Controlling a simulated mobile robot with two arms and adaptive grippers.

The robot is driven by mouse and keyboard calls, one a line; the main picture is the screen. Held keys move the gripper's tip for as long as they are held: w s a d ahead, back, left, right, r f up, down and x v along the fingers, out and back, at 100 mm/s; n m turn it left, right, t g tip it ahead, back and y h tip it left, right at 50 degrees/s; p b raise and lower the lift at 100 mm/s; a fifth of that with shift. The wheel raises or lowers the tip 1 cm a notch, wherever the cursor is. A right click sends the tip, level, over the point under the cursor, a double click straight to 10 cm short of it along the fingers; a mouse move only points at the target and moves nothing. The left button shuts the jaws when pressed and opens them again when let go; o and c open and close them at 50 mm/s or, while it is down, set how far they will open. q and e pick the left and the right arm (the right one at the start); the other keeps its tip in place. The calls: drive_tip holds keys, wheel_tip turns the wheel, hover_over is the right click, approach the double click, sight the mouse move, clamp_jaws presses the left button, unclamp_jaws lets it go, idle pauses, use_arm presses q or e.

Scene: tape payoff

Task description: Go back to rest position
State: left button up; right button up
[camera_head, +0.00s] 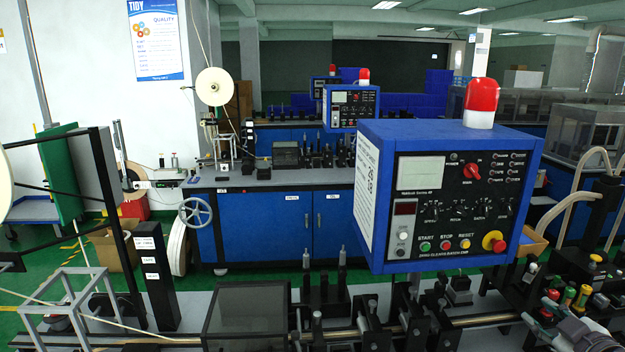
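No held object shows. In front of me is a machine bench (190,325) with a blue control box (365,190) above it on the right. The box has a red lamp (481,97) on top, and its front panel carries a round red and yellow button (494,241).
A dark box (246,311), black posts (158,275) and a grey frame (72,302) stand along the near bench. Beige hoses (572,205) run at the right. Behind, a blue-fronted machine (288,228) carries a white reel (214,87). Green floor (40,252) shows at the left.

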drive_tip(key=s+a+f+m+g, duration=0.2)
drive_tip(key=s+a+f+g, duration=0.15)
drive_tip(key=s+f, duration=0.4)
drive_tip(key=s+a+f+m+g, duration=0.15)
drive_tip(key=s+a+f, duration=0.3)
drive_tip(key=f, duration=0.65)
drive_tip(key=s+a+f+m+g+y, duration=0.1)
drive_tip(key=s+a+f+g, duration=0.2)
drive_tip(key=s+a, duration=0.45)
drive_tip(key=s+a+f+m+g, duration=0.1)
drive_tip(key=s+a+f+g, duration=0.15)
drive_tip(key=s+a, duration=0.5)
wheel_tip(320, 180, down, 32)
drive_tip(key=g+b, duration=0.2)
drive_tip(key=b, duration=0.6)
drive_tip(key=s+d+f+b, duration=0.2)
drive_tip(key=s+f+b, duration=0.1)
drive_tip(key=s+f, duration=0.6)
drive_tip(key=s+d+f+g+b, duration=0.1)
drive_tip(key=s+d+f+b, duration=0.1)
drive_tip(key=s+f, duration=0.7)
wheel_tip(320, 180, down, 7)
drive_tip(key=shift+r+n+b, duration=0.15)
drive_tip(key=shift+n+b, duration=0.2)
drive_tip(key=shift+b, duration=0.4)
